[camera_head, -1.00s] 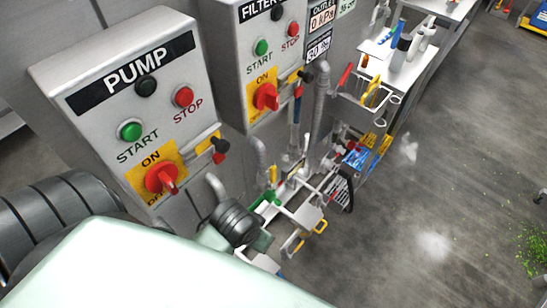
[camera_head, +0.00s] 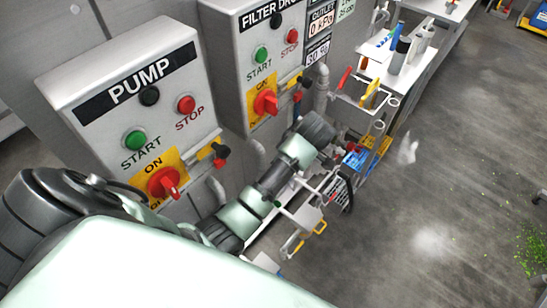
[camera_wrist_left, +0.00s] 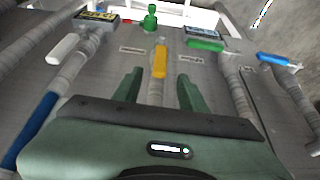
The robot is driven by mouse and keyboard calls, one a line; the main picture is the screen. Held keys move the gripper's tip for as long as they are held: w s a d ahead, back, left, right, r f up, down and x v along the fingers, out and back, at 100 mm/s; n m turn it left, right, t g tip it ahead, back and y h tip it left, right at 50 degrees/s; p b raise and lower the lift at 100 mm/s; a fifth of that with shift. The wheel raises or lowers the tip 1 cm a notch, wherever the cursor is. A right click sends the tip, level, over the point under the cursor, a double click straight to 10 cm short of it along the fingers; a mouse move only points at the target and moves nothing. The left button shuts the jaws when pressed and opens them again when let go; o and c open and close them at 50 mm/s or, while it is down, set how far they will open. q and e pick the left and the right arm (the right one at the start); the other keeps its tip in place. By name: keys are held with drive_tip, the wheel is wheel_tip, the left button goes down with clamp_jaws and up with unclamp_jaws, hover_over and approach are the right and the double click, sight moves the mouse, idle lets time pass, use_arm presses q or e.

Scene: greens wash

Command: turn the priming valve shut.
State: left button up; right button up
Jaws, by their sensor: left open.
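In the left wrist view, several lever handles sit on grey pipes: a yellow handle (camera_wrist_left: 160,60) straight ahead, a white handle (camera_wrist_left: 62,48) at left, a green handle (camera_wrist_left: 205,45) and a blue handle (camera_wrist_left: 272,59) at right. I cannot read which is the priming valve. My left gripper (camera_wrist_left: 160,76) is open, its two green fingers apart with the yellow handle beyond and between them, seemingly not touched. In the head view my left arm reaches over the pipework and its fingers cannot be made out. My right gripper is not in view.
A pump panel (camera_head: 100,130) and a filter panel (camera_head: 228,60) stand at left, with red knobs and buttons. A shelf (camera_head: 412,70) with bottles is at the back. A green knob (camera_wrist_left: 149,18) shows beyond the yellow handle. The floor at right is open, with green scraps.

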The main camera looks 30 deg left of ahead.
use_arm(q)
drive_tip(key=p+x, duration=0.1)
drive_tip(key=x, duration=0.5)
drive_tip(key=shift+a+f+p, duration=0.15)
drive_tip(key=shift+a+p, duration=0.1)
drive_tip(key=shift+p, duration=0.1)
drive_tip(key=shift+a+f, duration=0.1)
drive_tip(key=shift+f, duration=0.35)
drive_tip(key=shift+c, duration=0.3)
clamp_jaws()
idle(0.5)
